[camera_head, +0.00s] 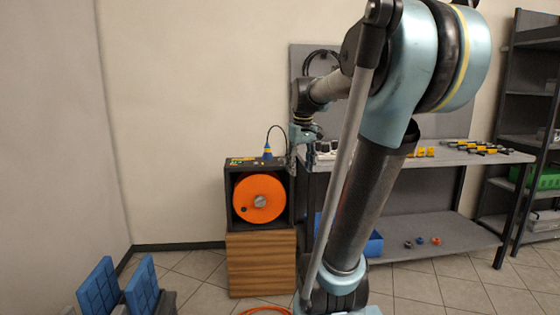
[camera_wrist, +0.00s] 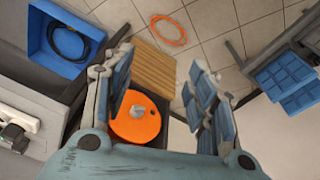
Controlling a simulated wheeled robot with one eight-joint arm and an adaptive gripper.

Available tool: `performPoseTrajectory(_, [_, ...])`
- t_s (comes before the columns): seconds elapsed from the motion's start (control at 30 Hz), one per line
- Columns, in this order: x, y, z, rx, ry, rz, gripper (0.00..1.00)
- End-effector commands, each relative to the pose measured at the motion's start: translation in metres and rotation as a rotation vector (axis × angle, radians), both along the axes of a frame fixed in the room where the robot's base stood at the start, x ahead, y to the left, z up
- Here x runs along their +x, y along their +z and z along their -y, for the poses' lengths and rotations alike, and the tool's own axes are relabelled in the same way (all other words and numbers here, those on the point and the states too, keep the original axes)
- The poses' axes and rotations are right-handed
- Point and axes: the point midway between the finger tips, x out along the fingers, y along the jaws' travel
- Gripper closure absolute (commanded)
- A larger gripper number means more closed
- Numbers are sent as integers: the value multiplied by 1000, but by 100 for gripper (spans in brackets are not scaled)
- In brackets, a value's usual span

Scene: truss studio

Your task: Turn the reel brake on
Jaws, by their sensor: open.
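An orange reel (camera_head: 245,188) with a grey knob (camera_head: 260,201) at its centre sits in a black housing (camera_head: 229,205) on a wooden cabinet. My open gripper (camera_head: 303,150) is at the housing's upper right, by the workbench's left end. In the wrist view my two fingers (camera_wrist: 158,88) stand wide apart, with nothing between their tips. The orange reel (camera_wrist: 130,131) and its grey knob (camera_wrist: 138,112) show beyond the gap, partly hidden by my gripper. The brake control is not clearly marked, and I cannot tell its setting.
The wooden cabinet (camera_head: 262,265) stands on tiles. A blue-and-yellow plug (camera_head: 268,152) with a black cable rises from the housing top. The grey workbench (camera_head: 465,158) carries small parts. A blue bin (camera_wrist: 45,62) holds a coiled black cable. Blue panels (camera_head: 100,290) stand lower left.

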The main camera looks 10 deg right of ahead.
Motion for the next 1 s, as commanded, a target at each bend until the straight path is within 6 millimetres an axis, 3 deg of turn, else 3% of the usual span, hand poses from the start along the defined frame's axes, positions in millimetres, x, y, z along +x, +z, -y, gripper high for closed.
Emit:
performPoseTrajectory(0.03, [19,13,0,-4,22,-3,48])
performPoseTrajectory(0.2, [76,48,-1,-17,100,-14,48])
performPoseTrajectory(0.5, [179,92,-2,-39,240,-33,48])
performPoseTrajectory(0.73, [256,111,-3,-55,345,-47,48])
performPoseTrajectory(1.0, [342,116,-4,-71,470,-65,48])
